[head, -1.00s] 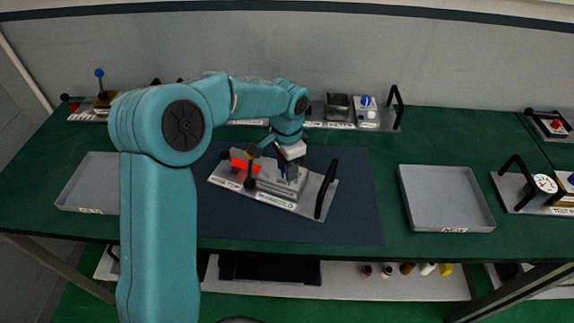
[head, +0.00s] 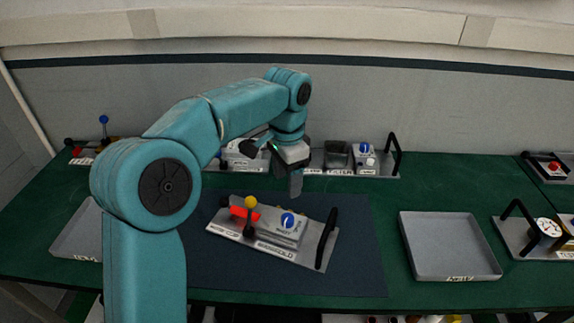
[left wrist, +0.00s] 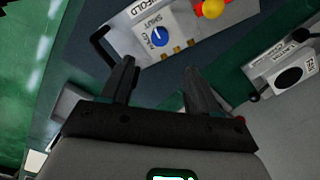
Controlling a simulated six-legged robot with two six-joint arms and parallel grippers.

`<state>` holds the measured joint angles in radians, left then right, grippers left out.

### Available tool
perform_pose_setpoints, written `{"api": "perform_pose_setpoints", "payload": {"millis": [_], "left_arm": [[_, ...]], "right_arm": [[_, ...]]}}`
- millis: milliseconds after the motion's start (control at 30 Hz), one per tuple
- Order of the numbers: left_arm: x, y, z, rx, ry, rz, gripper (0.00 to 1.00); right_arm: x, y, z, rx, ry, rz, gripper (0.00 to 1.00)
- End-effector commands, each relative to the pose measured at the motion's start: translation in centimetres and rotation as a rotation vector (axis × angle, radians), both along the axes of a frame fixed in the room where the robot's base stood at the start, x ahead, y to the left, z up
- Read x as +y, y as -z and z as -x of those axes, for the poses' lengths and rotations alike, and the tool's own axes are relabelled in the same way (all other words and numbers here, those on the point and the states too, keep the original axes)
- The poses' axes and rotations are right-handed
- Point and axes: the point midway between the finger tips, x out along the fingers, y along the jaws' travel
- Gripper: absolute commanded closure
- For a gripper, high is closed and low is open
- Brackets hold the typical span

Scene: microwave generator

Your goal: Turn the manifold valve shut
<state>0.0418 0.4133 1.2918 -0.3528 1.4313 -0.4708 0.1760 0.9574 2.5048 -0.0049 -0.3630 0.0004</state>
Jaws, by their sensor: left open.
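The manifold plate (head: 318,262) lies tilted on the dark mat in the head view. It carries a grey box with a blue knob (head: 288,220), a red part (head: 243,213), a yellow ball (head: 251,201) and a black handle (head: 326,238). In the left wrist view the blue knob (left wrist: 159,37) on its white-faced box shows beyond the fingers, with a gap between. My left gripper (head: 275,168) is open and empty, raised above and behind the plate; it also shows in the left wrist view (left wrist: 160,82). My right gripper is not seen.
A grey tray (head: 449,269) stands on the right and another (head: 75,250) on the left, partly behind my arm. Several plates with devices, including a filter plate (head: 382,172), line the back. The dark mat (head: 350,272) is clear around the manifold.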

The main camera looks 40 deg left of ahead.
Motion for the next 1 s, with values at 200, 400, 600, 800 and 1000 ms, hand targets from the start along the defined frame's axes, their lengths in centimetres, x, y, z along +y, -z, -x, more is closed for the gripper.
{"api": "perform_pose_setpoints", "payload": {"millis": [200, 400, 600, 800, 1000], "left_arm": [[0.0, -3.0, 0.0, -0.001, 0.001, 0.0, 0.39], [0.0, -3.4, 0.0, 0.001, 0.001, 0.0, 0.39], [0.0, -3.4, 0.0, 0.001, 0.001, 0.0, 0.39], [0.0, -3.4, 0.0, 0.001, 0.001, 0.0, 0.39], [0.0, -3.3, 0.1, 0.001, 0.0, 0.0, 0.39]], "right_arm": [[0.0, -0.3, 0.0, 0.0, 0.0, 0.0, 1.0], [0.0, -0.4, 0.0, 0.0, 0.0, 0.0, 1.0], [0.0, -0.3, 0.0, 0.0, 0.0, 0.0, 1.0], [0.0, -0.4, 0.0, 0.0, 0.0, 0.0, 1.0], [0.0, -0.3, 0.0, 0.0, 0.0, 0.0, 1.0]]}}
